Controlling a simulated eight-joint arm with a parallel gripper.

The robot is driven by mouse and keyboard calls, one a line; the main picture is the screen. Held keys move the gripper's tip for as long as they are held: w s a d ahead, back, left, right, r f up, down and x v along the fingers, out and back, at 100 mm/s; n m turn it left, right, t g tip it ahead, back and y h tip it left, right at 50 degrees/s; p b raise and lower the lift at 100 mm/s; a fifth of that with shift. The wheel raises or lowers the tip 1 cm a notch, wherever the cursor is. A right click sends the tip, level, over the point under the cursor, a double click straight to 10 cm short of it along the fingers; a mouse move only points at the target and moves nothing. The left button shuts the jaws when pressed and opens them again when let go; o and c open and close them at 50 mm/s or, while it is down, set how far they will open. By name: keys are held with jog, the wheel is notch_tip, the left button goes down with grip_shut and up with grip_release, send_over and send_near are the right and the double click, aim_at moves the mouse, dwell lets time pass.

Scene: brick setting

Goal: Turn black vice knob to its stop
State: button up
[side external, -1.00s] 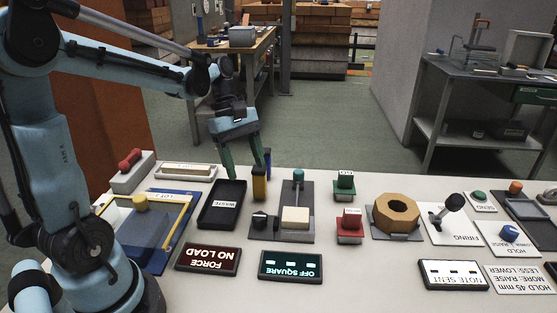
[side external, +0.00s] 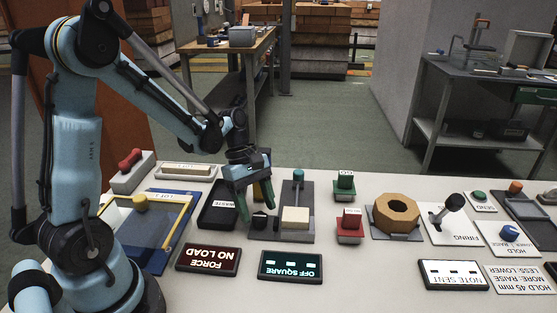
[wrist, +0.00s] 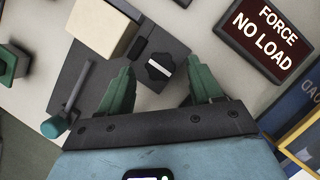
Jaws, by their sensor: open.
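The black vice knob (wrist: 160,66) sits on the dark grey vice base (wrist: 90,90), with a pale line across its top. In the side view the knob (side external: 260,219) shows at the near left of the base, beside the cream block (side external: 295,217). My gripper (side external: 255,213) points down over the knob's area. In the wrist view my gripper (wrist: 156,98) is open, with one green finger on each side of the line to the knob. The knob lies just beyond the fingertips in that view. I cannot tell whether either finger touches it.
A teal-tipped lever (side external: 299,176) stands at the back of the vice base. The black waste tray (side external: 214,222) is left of my gripper. The NO LOAD display (side external: 208,260) and OFF SQUARE display (side external: 290,266) lie in front. Red (side external: 349,227) and green (side external: 344,186) buttons stand to the right.

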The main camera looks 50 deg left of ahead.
jog(key=shift+d+f, duration=0.25)
jog(key=shift+f, duration=0.45)
jog(key=c, duration=1)
jog(key=shift+c, duration=0.2)
